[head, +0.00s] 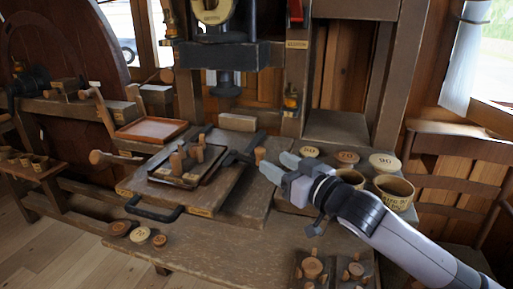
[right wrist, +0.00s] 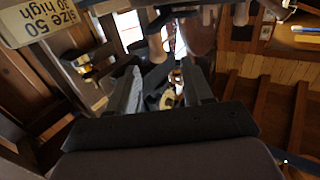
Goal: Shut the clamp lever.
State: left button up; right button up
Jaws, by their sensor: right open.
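A dark clamp lever (head: 246,151) slants up at the right side of a dark tray (head: 160,178) on the wooden sled board. A short wooden knob (head: 260,154) shows close to its end; I cannot tell if they are joined. My right gripper (head: 279,166) reaches in from the right, its fingers apart and empty, pointing toward the lever and a little to its right. In the right wrist view the two fingers (right wrist: 164,88) stand apart with no object clearly held. My left gripper is not in view.
Wooden spool pieces (head: 187,158) stand in the tray. A dark loop handle (head: 153,210) is at the board's front left. Round labelled lids (head: 346,157) and a labelled tub (head: 394,192) stand near my right arm. A press head (head: 222,56) hangs above the bench.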

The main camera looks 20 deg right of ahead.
aim_at(264, 151)
jog(key=shift+w+r, duration=0.45)
jog(key=shift+r, duration=0.05)
jog(key=shift+p+x, duration=0.3)
jog(key=shift+x, duration=2.95)
jog(key=shift+c, duration=0.3)
grip_shut()
